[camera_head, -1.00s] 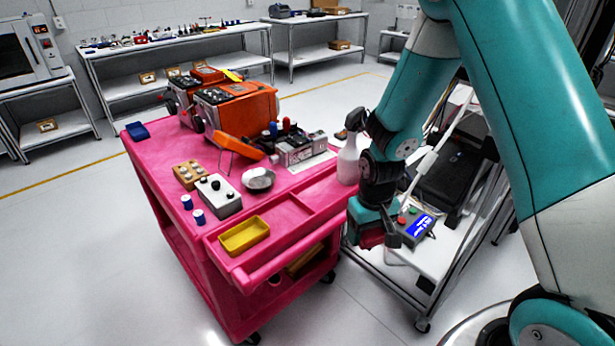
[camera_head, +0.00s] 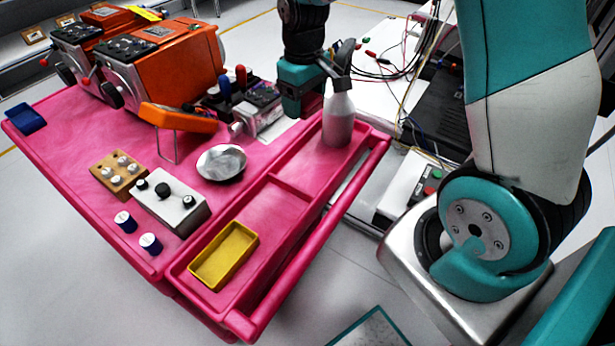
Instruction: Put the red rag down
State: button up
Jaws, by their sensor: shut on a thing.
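My gripper (camera_head: 303,98), with its teal body, is over the far right part of the pink cart (camera_head: 75,130), just behind and left of the spray bottle. It is shut on the red rag. The rag itself cannot be made out now; the gripper body and the things near it hide it. The fingertips are also hard to see, so I cannot tell whether the rag touches the cart.
The grey spray bottle (camera_head: 338,120) stands upright close to my gripper. A metal motor assembly (camera_head: 257,112) is just left of it. A metal bowl (camera_head: 221,163), control box (camera_head: 170,205) and yellow tray (camera_head: 224,255) are nearer. Bare pink surface lies around the bowl.

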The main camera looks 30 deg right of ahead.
aim_at(307, 166)
jog(key=shift+w+d+r+n+b, duration=0.15)
jog(key=shift+r+n+b, duration=0.1)
jog(key=shift+r+b, duration=0.2)
jog(key=shift+s+d+r+n+b, duration=0.15)
jog(key=shift+r+n+b, duration=0.1)
jog(key=shift+r+b, duration=0.15)
notch_tip(307, 166, down, 19)
jog(key=shift+f+p, duration=0.1)
jog(key=shift+p, duration=0.2)
jog(key=o, duration=0.9)
jog(key=shift+o, duration=0.3)
